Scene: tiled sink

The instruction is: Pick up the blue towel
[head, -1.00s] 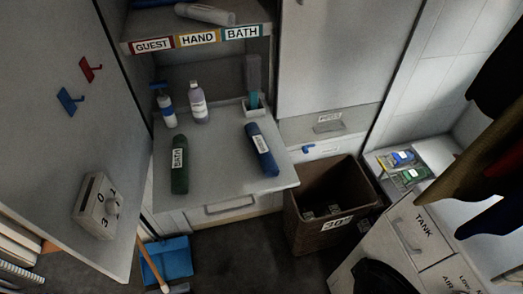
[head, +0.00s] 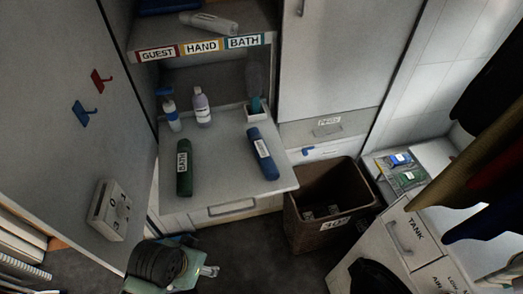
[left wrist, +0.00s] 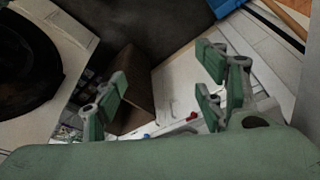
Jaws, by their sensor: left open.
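The blue towel (head: 262,153) is a rolled cylinder with a white label, lying on the right part of the white counter (head: 222,160) in the head view. A similar green rolled towel (head: 184,168) lies to its left, apart from it. My left gripper (head: 203,271) shows at the bottom left of the head view, below and in front of the counter, away from the towel. In the left wrist view its green fingers (left wrist: 160,85) are spread apart with nothing between them. The blue towel cannot be made out in the left wrist view. My right gripper is not in view.
Bottles (head: 202,107) and a cup with a brush (head: 256,110) stand at the counter's back. A shelf with labels (head: 200,47) hangs above. A brown bin (head: 330,190) stands right of the counter. An open door (head: 70,130) borders the left.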

